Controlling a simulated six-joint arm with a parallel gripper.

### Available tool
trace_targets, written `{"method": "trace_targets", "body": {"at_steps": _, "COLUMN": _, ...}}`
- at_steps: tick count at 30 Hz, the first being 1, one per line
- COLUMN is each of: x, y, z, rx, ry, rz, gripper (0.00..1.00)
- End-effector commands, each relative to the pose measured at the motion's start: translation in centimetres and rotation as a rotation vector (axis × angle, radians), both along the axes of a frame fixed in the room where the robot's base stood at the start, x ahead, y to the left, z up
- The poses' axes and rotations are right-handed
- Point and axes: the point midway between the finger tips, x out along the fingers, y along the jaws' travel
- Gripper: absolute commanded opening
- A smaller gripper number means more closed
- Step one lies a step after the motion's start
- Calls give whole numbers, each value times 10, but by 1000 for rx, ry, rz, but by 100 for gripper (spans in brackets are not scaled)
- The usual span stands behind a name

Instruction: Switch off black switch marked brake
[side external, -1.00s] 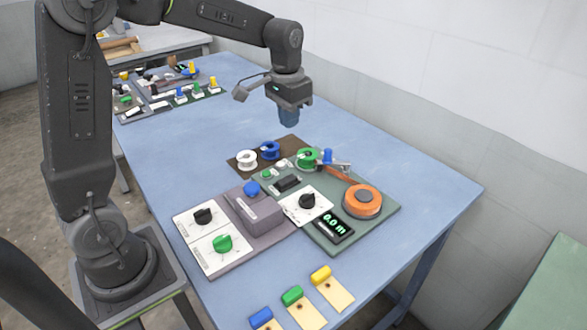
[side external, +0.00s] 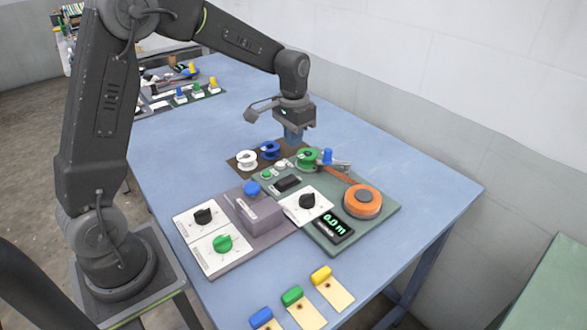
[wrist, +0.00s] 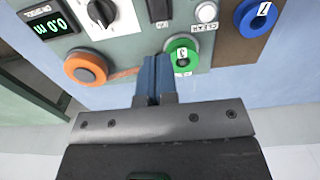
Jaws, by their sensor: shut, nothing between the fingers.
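Black controls show on the panels, and I cannot read which is marked brake. A black block-like switch (side external: 287,183) sits on the green panel; it also shows at the top of the wrist view (wrist: 158,9). A black knob (side external: 307,201) on a white plate stands in front of it, seen in the wrist view too (wrist: 102,12). Another black knob (side external: 203,216) is on the left white plate, above a green knob (side external: 222,243). My gripper (side external: 293,138) is shut and empty, above the back of the panel near the green spool. Its blue fingers (wrist: 153,78) show together in the wrist view.
White (side external: 246,160), blue (side external: 269,150) and green (side external: 307,158) spools stand at the back. An orange disc (side external: 362,201) and a display reading 0.0 m (side external: 334,225) are at right. The blue table (side external: 410,150) is clear beyond.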

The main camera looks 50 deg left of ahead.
Motion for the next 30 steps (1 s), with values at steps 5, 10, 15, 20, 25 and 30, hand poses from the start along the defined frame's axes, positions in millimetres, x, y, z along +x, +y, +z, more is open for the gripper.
{"method": "trace_targets", "body": {"at_steps": 5, "x": -1, "y": 0, "z": -40, "rx": -1, "ry": 5, "rz": 0, "gripper": 0}}
{"method": "trace_targets", "body": {"at_steps": 10, "x": -1, "y": 0, "z": -70, "rx": -1, "ry": 5, "rz": 0, "gripper": 0}}
{"method": "trace_targets", "body": {"at_steps": 15, "x": 0, "y": 0, "z": -89, "rx": 0, "ry": 1, "rz": 0, "gripper": 0}}
{"method": "trace_targets", "body": {"at_steps": 20, "x": 0, "y": 0, "z": -96, "rx": 0, "ry": 0, "rz": 0, "gripper": 0}}
{"method": "trace_targets", "body": {"at_steps": 25, "x": 0, "y": 0, "z": -96, "rx": 0, "ry": -1, "rz": 0, "gripper": 0}}
{"method": "trace_targets", "body": {"at_steps": 30, "x": 0, "y": 0, "z": -97, "rx": 0, "ry": 4, "rz": 0, "gripper": 0}}
